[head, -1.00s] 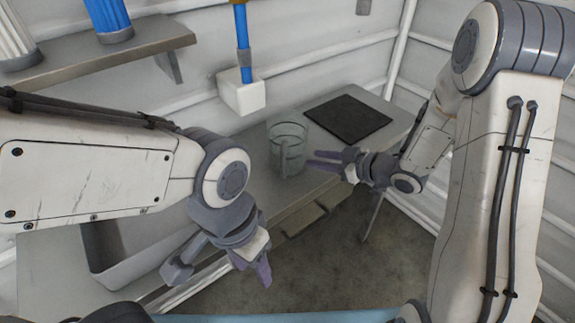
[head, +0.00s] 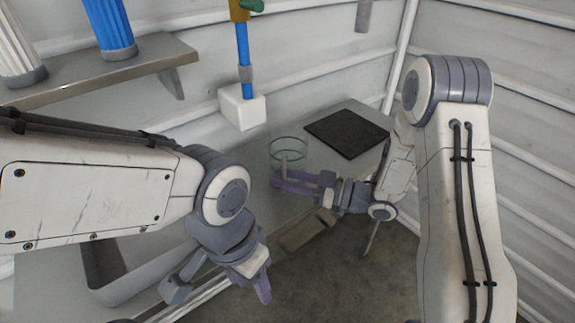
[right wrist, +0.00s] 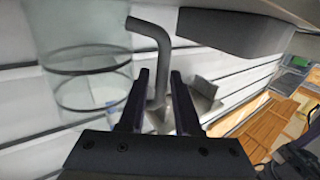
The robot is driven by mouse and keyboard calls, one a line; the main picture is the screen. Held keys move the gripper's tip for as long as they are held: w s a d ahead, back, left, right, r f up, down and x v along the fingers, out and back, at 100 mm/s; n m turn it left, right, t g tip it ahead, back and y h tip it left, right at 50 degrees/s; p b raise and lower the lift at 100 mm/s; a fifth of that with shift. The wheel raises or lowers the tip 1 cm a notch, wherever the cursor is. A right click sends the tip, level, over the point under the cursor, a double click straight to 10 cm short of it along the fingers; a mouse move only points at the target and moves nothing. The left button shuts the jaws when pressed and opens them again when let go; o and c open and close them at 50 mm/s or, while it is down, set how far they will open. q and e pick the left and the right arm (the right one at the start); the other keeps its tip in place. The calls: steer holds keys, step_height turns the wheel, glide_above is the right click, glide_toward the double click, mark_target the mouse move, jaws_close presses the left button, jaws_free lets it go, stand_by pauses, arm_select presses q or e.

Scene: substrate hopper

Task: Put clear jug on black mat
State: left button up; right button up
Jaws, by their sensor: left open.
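The clear jug (head: 289,150) stands on the grey counter, its lower part hidden behind my right gripper (head: 279,179). In the right wrist view, the jug (right wrist: 88,72) is at the left, and its grey bent handle (right wrist: 157,50) runs down between the two dark fingers of my right gripper (right wrist: 160,85). Gaps show beside the handle, so that gripper is open around it. The black mat (head: 346,134) lies flat and bare on the counter, behind and right of the jug. My left gripper (head: 220,286) is open and empty, low in front of the counter.
A white block with a blue post (head: 243,108) stands behind the jug. A grey bin (head: 120,284) is at lower left, partly behind my left arm. A shelf (head: 105,68) holds blue and white ribbed containers at upper left. Counter is free between jug and mat.

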steer(key=x, duration=0.3)
steer(key=shift+a, duration=0.2)
steer(key=shift+c, duration=0.4)
jaws_close()
stand_by(0.9)
